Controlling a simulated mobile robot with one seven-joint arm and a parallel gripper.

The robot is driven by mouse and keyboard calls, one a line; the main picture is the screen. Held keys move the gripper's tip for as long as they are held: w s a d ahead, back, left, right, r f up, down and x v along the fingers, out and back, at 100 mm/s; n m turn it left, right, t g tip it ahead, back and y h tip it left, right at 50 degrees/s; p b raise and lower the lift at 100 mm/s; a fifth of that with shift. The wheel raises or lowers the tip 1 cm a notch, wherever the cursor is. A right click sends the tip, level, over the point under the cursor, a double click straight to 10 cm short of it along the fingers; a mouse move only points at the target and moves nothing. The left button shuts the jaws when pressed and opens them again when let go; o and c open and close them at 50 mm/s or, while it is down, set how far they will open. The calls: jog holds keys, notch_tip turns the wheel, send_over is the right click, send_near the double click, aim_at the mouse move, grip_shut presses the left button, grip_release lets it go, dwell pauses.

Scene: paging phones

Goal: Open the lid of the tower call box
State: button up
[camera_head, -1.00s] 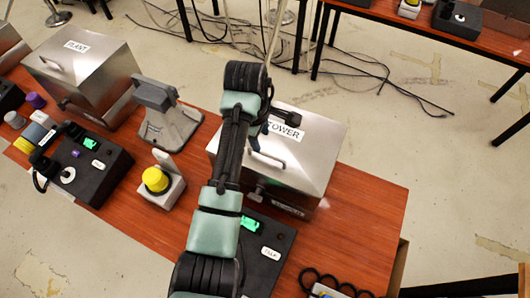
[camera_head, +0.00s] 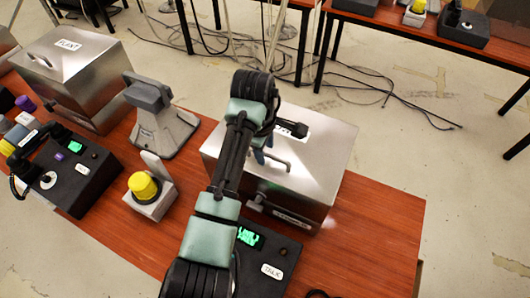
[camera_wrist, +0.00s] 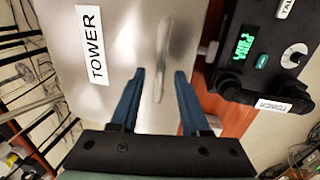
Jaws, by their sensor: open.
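The tower call box (camera_head: 325,160) is a brushed-metal box on the wooden table, with its lid shut. A bar handle (camera_head: 281,164) stands on the lid; it also shows in the wrist view (camera_wrist: 163,50). The white TOWER label (camera_wrist: 92,45) lies on the lid, and my wrist mostly covers it in the head view. My gripper (camera_wrist: 159,75) is open, with its two blue fingers over the lid on either side of the handle's near end. I cannot tell whether they touch it. In the head view my gripper (camera_head: 258,156) is partly hidden by my arm.
A black phone unit with a green display (camera_head: 248,237) sits in front of the box. A yellow button on a grey stand (camera_head: 144,186), a grey cradle (camera_head: 160,120) and another metal box (camera_head: 75,70) stand to the left. The table is clear right of the tower box.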

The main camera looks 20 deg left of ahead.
grip_shut()
dwell(0.3)
dwell(1.2)
